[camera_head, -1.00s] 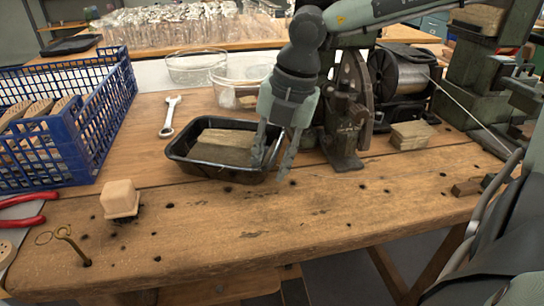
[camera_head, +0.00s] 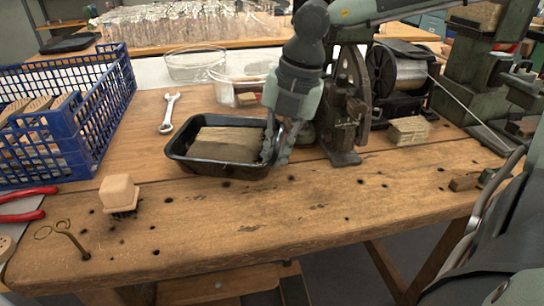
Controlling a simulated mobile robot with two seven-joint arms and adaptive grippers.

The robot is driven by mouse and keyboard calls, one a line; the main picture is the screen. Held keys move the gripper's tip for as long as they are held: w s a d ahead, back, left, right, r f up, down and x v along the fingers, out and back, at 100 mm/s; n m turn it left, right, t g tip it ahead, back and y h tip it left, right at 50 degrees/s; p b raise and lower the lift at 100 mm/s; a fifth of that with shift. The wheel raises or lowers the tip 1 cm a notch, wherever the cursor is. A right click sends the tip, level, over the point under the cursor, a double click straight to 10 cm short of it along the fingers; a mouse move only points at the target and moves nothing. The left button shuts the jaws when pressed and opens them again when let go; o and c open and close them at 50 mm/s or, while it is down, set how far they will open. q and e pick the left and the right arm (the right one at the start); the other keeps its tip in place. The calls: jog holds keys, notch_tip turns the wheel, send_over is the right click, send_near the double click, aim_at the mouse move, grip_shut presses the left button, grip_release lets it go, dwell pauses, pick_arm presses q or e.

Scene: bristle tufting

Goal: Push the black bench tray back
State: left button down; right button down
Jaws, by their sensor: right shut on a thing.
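The black bench tray (camera_head: 180,162) stands on the wooden bench, left of the dark green machine. It holds a wooden block (camera_head: 226,144). My right gripper (camera_head: 275,150) comes down from above at the tray's right end. Its fingers are shut on the tray's right wall, one on the inner side and one on the outer side. My left gripper is not in view.
A blue crate (camera_head: 88,128) with wooden pieces stands at the left. A wrench (camera_head: 170,112) and clear bowls (camera_head: 196,65) lie behind the tray. The dark green machine (camera_head: 345,115) stands close to the right. The bench front (camera_head: 290,215) is mostly clear.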

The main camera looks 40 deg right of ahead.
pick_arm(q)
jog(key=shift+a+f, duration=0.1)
pick_arm(e)
jog(key=shift+w+d, duration=0.25)
jog(key=shift+d, duration=0.15)
